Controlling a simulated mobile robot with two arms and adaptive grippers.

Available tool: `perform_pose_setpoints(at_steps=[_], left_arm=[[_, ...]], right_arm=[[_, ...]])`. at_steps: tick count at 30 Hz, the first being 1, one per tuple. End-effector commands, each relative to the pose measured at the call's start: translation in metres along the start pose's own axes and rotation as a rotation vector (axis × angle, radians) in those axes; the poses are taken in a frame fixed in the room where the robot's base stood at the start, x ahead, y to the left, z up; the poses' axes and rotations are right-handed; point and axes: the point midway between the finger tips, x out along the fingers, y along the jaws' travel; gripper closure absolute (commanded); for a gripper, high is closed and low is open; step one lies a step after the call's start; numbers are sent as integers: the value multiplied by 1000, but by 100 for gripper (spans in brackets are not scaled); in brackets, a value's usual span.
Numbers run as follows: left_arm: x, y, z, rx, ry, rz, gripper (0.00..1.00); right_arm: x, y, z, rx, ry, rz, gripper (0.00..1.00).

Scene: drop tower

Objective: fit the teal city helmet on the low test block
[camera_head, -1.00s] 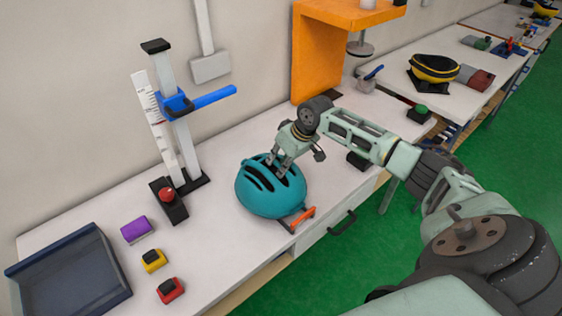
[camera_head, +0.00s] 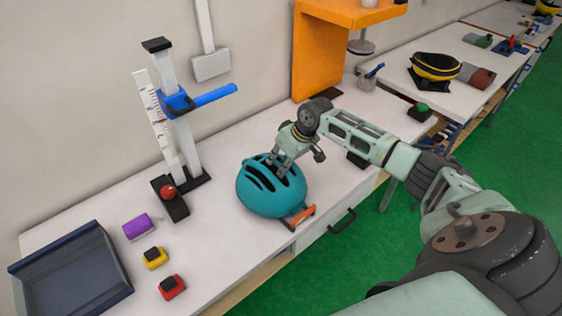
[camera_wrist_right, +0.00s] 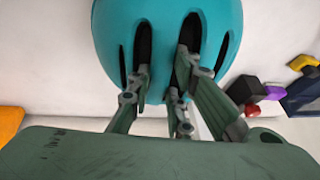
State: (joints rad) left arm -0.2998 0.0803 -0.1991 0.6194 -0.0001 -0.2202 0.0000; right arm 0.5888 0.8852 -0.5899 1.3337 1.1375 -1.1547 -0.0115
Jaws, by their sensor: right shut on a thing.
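The teal city helmet (camera_head: 271,193) is at the middle of the bench in the head view, with dark vent slots on its top. It also fills the upper part of the right wrist view (camera_wrist_right: 110,35). My right gripper (camera_head: 276,164) is above the helmet and shut on its shell, with the fingertips at the vent slots. In the right wrist view the fingers (camera_wrist_right: 160,80) reach into the slots. An orange-ended piece (camera_head: 300,215) shows at the helmet's front right edge. The low test block is not clearly visible; I cannot tell what is under the helmet. My left gripper is not in view.
A drop stand with a blue arm (camera_head: 213,95) and a red button (camera_head: 168,191) stands behind left. Purple (camera_head: 138,226), yellow (camera_head: 154,258) and red (camera_head: 172,287) blocks and a dark tray (camera_head: 109,259) lie left. An orange stand (camera_head: 307,60) is behind. A yellow-black helmet (camera_head: 435,68) sits farther right.

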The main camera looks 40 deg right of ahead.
Motion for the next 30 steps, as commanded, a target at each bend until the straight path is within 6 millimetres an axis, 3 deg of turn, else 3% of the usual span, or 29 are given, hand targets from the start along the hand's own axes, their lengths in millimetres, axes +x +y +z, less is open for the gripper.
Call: perform_pose_setpoints(at_steps=[9, 10, 17, 25, 30], left_arm=[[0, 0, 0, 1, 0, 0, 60], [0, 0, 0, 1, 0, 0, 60], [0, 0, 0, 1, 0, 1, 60], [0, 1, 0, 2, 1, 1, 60], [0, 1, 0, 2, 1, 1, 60]], right_arm=[[1, 0, 0, 0, 2, 0, 100], [1, 0, 0, 0, 2, 0, 80], [1, 0, 0, 0, 1, 0, 60], [2, 0, 1, 0, 0, 0, 60], [2, 0, 2, 0, -2, 0, 74]])
